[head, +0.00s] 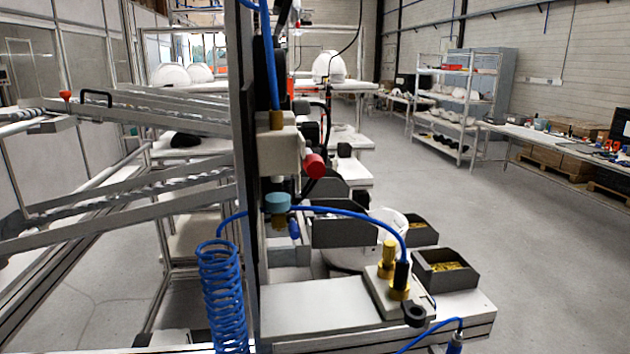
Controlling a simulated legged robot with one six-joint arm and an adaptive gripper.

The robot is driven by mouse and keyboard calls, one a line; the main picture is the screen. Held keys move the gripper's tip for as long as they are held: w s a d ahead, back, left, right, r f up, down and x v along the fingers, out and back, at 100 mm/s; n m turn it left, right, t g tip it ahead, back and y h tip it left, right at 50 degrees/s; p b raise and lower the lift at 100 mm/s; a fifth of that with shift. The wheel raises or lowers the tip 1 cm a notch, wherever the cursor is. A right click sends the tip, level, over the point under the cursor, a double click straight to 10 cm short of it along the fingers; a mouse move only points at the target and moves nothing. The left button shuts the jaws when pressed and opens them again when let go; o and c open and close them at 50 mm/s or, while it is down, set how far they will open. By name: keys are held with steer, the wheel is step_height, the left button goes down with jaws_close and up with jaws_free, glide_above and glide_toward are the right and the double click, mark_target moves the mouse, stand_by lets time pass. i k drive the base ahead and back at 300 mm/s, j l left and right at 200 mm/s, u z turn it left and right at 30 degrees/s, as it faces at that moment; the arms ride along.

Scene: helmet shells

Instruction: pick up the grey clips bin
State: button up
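A dark grey open bin (426,282) with yellow-gold pieces inside stands upright at the front right of the workstation, on its light work surface. A second similar dark bin (420,241) with yellowish contents stands just behind it. I cannot tell which of the two is the clips bin. My gripper is not in view.
A press-like fixture with a tall dark column (260,150), a coiled blue hose (222,290) and a brass fitting (388,262) stands left of the bins. A white helmet shell (386,222) sits behind them. Open grey floor (550,250) lies to the right, before a long table (560,140).

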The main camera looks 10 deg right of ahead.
mark_target(440, 270)
steer(key=l+u, duration=0.35)
steer(key=l, duration=1.25)
steer(key=i+l+u, duration=0.1)
steer(key=i+l, duration=0.15)
steer(key=l, duration=0.15)
steer(key=i+l+u, duration=0.15)
steer(key=l, duration=0.25)
steer(key=i, duration=0.1)
